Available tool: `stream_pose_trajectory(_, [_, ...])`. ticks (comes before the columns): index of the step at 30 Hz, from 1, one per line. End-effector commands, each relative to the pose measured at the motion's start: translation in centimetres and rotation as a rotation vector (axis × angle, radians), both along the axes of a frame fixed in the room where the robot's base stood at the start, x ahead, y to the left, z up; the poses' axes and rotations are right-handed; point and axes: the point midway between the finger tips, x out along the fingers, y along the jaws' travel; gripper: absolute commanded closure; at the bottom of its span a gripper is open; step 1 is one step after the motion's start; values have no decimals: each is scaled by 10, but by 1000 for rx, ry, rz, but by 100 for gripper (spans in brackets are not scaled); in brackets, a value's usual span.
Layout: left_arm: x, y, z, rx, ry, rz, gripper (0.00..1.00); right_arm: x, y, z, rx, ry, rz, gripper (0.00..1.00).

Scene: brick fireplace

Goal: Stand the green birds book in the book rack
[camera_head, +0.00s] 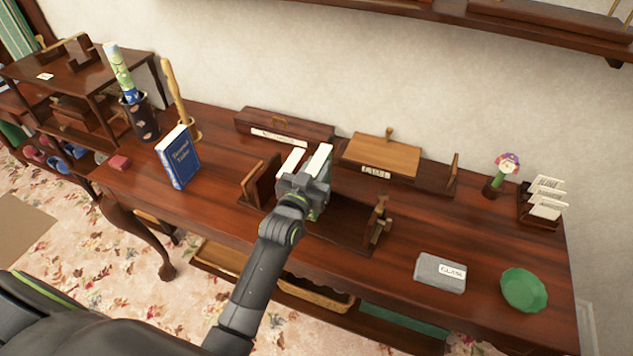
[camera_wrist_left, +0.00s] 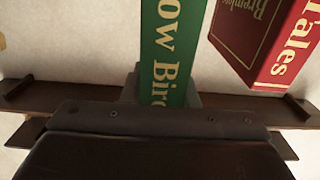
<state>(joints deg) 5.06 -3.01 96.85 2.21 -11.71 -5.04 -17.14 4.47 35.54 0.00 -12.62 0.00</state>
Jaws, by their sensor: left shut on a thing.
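The green birds book (camera_wrist_left: 165,50) is in the middle of the left wrist view, its spine reading "ow Bird". My left gripper (camera_head: 308,188) is shut on it, over the wooden book rack (camera_head: 346,222). A red "Tales" book (camera_wrist_left: 285,45) stands beside it, to its right in the wrist view. In the head view, two white page blocks show at the gripper, looking upright; which belongs to which book is hard to tell. The rack's left end (camera_head: 259,184) and right end (camera_head: 380,215) are visible. The gripper hides the books' lower parts and their contact with the rack. My right gripper is not in view.
A blue book (camera_head: 178,158) stands on the desk to the left. Behind the rack are a long labelled box (camera_head: 284,128) and a slanted wooden stand (camera_head: 381,155). A grey box (camera_head: 440,272) and a green dish (camera_head: 524,290) lie to the right, with clear desktop around them.

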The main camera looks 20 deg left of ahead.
Motion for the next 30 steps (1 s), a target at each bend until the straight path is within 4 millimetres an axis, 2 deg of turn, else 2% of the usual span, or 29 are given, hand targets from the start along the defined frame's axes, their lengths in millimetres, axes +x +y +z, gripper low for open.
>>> stream_pose_trajectory(9, [0,0,-36,0,-3,0,100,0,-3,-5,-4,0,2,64])
stream_pose_trajectory(22, [0,0,-43,1,-5,1,100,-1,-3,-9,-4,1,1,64])
stream_pose_trajectory(23, [0,0,-44,1,-1,1,72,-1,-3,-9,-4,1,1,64])
stream_pose_trajectory(27, [0,0,-43,1,-1,1,53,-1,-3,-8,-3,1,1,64])
stream_pose_trajectory(30, [0,0,-43,1,-1,1,51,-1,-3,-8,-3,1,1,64])
